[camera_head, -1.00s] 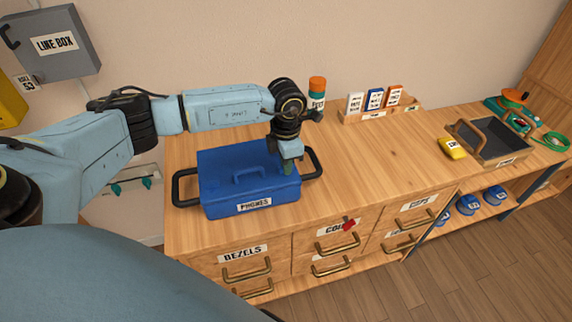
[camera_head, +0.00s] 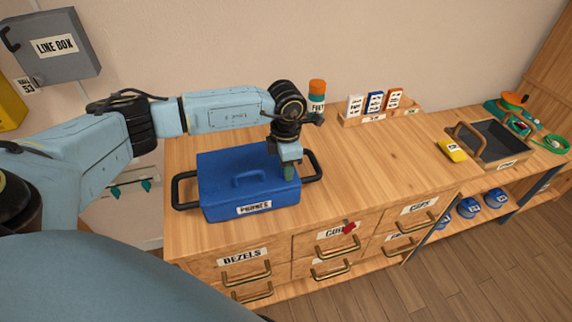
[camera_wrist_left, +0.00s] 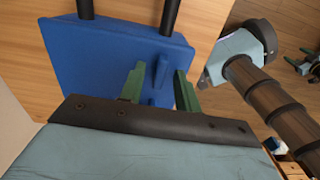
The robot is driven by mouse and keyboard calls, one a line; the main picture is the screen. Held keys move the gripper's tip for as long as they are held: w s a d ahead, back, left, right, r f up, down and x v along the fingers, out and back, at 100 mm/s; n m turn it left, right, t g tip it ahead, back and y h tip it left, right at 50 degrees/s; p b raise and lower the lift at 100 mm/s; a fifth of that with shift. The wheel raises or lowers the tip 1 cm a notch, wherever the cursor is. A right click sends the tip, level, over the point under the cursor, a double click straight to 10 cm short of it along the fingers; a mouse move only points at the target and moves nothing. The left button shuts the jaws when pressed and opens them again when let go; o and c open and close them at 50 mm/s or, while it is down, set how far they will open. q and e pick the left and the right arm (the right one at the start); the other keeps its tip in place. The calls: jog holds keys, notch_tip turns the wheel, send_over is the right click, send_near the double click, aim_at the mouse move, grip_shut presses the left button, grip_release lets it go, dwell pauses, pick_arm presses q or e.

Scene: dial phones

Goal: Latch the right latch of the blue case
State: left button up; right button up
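The blue case (camera_head: 225,190) lies shut on the wooden counter, with its PHONES label (camera_head: 254,208) facing front and a black side handle (camera_head: 314,165) at its right end. My left gripper (camera_head: 288,173) points down over the right end of the case lid. In the left wrist view the two green fingers of my left gripper (camera_wrist_left: 160,88) stand apart, with a raised blue part (camera_wrist_left: 160,72) of the case showing between or just behind them. I cannot tell whether they touch it. I cannot make out the right latch clearly; the gripper covers that area.
An orange-capped bottle (camera_head: 317,95) stands behind the case. A card rack (camera_head: 375,118) stands at the back. A yellow item (camera_head: 453,150) and an open wooden tray (camera_head: 508,158) are to the right. The counter between the case and these is clear.

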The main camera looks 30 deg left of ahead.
pick_arm(q)
jog(key=shift+r, duration=0.1)
notch_tip(320, 180, up, 13)
dwell(0.5)
jog(key=shift+r, duration=0.1)
